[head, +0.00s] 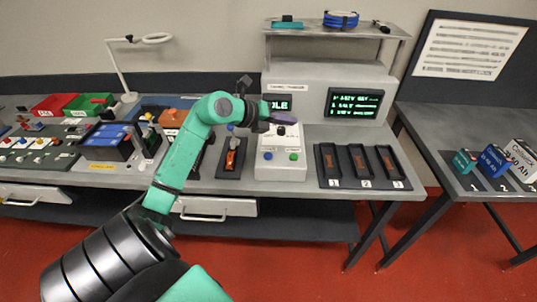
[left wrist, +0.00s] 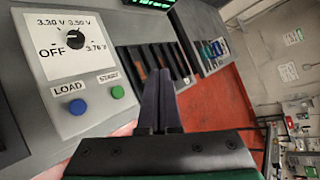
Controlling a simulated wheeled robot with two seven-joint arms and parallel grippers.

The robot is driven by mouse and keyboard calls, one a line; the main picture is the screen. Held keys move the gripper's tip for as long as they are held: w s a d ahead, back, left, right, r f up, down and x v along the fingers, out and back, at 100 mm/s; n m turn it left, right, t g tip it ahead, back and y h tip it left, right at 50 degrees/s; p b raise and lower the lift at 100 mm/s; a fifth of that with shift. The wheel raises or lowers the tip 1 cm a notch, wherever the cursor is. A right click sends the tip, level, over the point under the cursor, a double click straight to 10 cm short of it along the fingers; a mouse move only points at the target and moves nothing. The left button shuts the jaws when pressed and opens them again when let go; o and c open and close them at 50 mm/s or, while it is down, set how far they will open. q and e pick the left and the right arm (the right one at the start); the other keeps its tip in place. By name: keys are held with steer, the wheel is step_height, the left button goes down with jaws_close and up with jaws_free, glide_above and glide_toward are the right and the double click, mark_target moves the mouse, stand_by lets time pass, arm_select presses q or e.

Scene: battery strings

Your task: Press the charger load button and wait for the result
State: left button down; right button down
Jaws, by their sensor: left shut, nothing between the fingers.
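The charger (head: 282,173) stands on the bench at the centre, with a rotary knob on its sloped panel. Its blue LOAD button (head: 268,156) and green START button (head: 293,157) are on the lower panel. In the left wrist view, the blue LOAD button (left wrist: 77,107), green START button (left wrist: 117,92) and knob (left wrist: 76,38) show clearly. My left gripper (head: 284,117) is shut and empty above the panel's upper part, apart from the buttons. Its closed fingers (left wrist: 160,105) also show in the wrist view. The small screen (head: 278,105) is partly hidden by my gripper; "DLE" is readable. My right gripper is not in view.
A green-text screen (head: 354,103) is at the back. A tray with three numbered slots (head: 362,183) is right of the charger, and an orange item in a dark holder (head: 231,160) is left. Batteries (head: 493,160) stand on the right table. A lamp (head: 127,70) stands at the left.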

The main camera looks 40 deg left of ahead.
mark_target(266, 157)
arm_select(q)
steer(key=s+a+f+g+y, duration=0.2)
steer(key=a, duration=0.4)
steer(key=shift+s+f+n+g, duration=0.3)
steer(key=shift+d, duration=0.1)
step_height(266, 157, down, 9)
steer(key=b, duration=0.6)
steer(key=shift+b, duration=0.35)
stand_by(0.9)
steer(key=shift+f+b, duration=0.3)
steer(key=shift+f, duration=0.1)
